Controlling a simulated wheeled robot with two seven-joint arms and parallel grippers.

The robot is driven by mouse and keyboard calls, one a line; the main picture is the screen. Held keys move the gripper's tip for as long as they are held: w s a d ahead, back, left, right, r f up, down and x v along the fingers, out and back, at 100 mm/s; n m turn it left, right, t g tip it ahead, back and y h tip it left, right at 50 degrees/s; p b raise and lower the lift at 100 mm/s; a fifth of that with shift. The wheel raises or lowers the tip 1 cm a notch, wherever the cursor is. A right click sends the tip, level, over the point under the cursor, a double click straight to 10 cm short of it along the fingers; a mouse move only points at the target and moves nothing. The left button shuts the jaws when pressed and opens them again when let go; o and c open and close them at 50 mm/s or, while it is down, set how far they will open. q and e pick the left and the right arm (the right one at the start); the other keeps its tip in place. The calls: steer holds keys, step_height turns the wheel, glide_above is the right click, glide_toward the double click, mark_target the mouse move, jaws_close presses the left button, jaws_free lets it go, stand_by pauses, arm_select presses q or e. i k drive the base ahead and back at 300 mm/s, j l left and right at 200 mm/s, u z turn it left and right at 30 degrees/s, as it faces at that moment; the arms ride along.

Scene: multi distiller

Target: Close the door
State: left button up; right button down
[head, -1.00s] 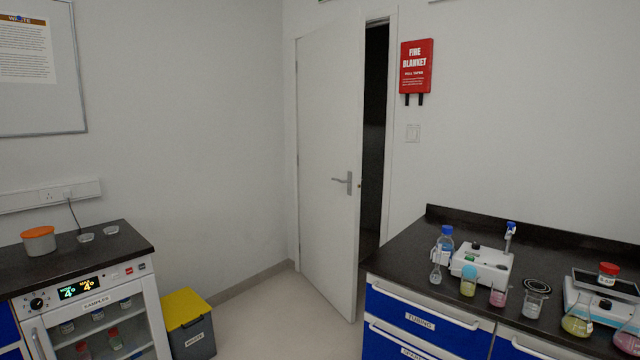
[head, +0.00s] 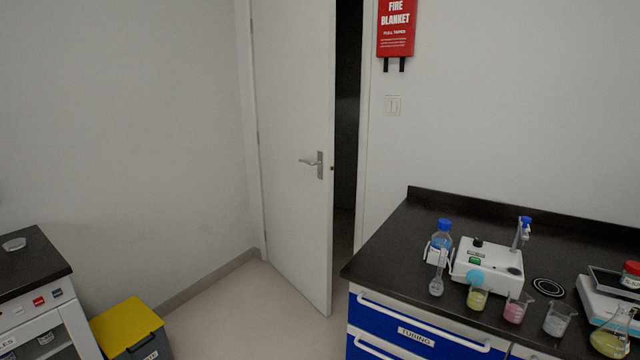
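The white door (head: 290,150) stands partly open in the head view, hinged on its left side and swung into the room. A dark gap (head: 347,120) shows between its right edge and the frame. Its metal lever handle (head: 314,163) is near the right edge, on the side facing me. Neither of my grippers shows in the view.
A dark-topped bench (head: 390,250) with blue drawers and glassware stands right of the door. A yellow-lidded bin (head: 126,325) and a counter (head: 30,270) are at lower left. Bare floor (head: 235,310) lies before the door. A red fire blanket box (head: 396,28) hangs on the wall.

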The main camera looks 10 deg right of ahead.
mark_target(294, 41)
steer(key=i+j, duration=0.15)
steer(key=i, duration=0.35)
steer(key=i+j, duration=0.15)
steer(key=i, duration=0.3)
steer(key=i+j, duration=0.15)
steer(key=i, duration=0.35)
steer(key=i+j+z, duration=0.1)
steer(key=i, duration=0.35)
